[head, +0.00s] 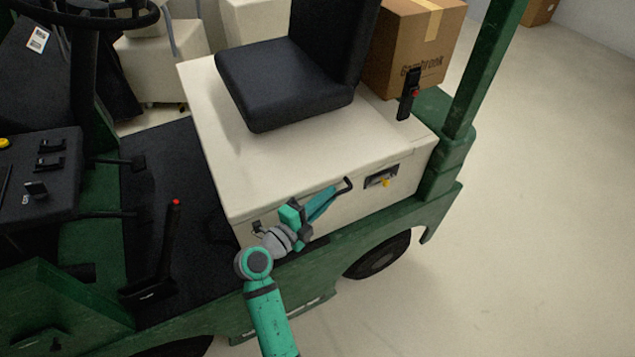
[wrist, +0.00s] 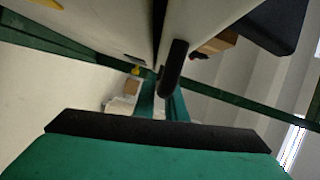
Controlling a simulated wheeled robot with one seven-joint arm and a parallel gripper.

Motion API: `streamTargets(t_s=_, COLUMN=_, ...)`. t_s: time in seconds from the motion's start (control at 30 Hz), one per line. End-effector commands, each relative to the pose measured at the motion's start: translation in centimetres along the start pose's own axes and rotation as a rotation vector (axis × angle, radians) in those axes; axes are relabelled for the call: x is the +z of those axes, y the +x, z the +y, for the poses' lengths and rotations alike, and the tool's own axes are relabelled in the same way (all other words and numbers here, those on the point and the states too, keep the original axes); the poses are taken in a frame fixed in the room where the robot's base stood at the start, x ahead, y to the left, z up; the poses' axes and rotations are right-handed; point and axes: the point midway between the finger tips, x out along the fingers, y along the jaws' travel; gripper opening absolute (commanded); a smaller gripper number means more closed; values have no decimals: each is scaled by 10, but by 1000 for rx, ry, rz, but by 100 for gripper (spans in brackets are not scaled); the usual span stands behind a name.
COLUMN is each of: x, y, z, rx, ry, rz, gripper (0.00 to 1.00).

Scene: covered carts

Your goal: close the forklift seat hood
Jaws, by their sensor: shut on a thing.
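The seat hood (head: 215,130) is a cream cover with a black seat (head: 285,85) on top, on the green forklift. It lies down or nearly down over its cream base; the wrist view shows a narrow dark seam between the hood (wrist: 190,30) and the base (wrist: 105,25). A black handle (head: 348,184) sits at the hood's lower side edge; it also shows in the wrist view (wrist: 174,65). My gripper (head: 341,188) is shut on this handle, reaching it from the lower left. The exact finger contact is small and partly hidden.
A cardboard box (head: 405,50) stands behind the seat, near a green post (head: 482,70). A latch with a yellow part (head: 382,178) is right of the handle. A red-tipped lever (head: 168,240) rises at left. The floor at right is clear.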

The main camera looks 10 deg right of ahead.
Motion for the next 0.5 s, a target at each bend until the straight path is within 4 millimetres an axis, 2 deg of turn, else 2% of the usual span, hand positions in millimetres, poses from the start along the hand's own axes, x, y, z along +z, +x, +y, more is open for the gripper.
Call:
streamTargets(t_s=0.2, x=-2, y=6, z=21, rx=2, ry=2, rz=10, gripper=0)
streamTargets(t_s=0.5, x=-3, y=8, z=33, rx=13, ry=-6, rz=14, gripper=0)
